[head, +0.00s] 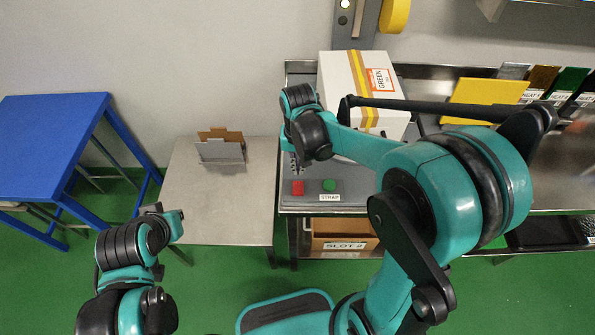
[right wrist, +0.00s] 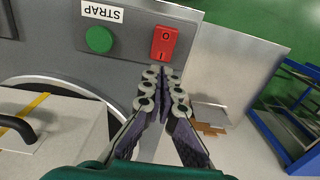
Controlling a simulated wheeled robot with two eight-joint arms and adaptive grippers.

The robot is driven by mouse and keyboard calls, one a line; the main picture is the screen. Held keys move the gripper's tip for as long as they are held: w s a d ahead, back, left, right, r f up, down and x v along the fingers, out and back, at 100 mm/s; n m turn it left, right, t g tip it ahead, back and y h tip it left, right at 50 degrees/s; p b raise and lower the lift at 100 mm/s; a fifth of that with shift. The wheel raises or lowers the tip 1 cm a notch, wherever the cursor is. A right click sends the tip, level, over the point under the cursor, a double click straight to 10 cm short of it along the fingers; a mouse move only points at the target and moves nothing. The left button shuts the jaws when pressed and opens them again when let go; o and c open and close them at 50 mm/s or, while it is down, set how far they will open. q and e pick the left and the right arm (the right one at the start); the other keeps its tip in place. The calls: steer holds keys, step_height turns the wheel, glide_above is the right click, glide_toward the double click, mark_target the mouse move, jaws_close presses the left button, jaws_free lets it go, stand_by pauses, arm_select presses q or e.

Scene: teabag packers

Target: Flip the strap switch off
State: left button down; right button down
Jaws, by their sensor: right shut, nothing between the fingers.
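The strap switch is a red rocker (right wrist: 163,43) marked with 0 and I, set in a grey panel (right wrist: 135,62) beside a round green button (right wrist: 99,39) and a STRAP label (right wrist: 102,12). In the head view the red switch (head: 298,188) and green button (head: 329,185) sit at the front left of the machine. My right gripper (right wrist: 165,76) is shut and empty, its fingertips right by the edge of the red switch; contact cannot be told. In the head view it (head: 296,170) points down behind the switch, partly hidden by my wrist. My left gripper (head: 170,220) is low at left, its fingers unclear.
A white carton with yellow tape (head: 345,85) stands on the machine behind my right arm. A grey side table (head: 220,205) holds a small open cardboard box (head: 220,150). A blue table (head: 50,130) stands at far left. A SLOT 2 drawer (head: 340,245) is below the panel.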

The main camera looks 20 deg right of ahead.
step_height(320, 180, up, 9)
steer(key=w+p, duration=0.1)
steer(key=p, duration=0.1)
steer(key=shift+w+d, duration=0.25)
steer(key=shift+w, duration=0.1)
steer(key=shift+r, duration=0.1)
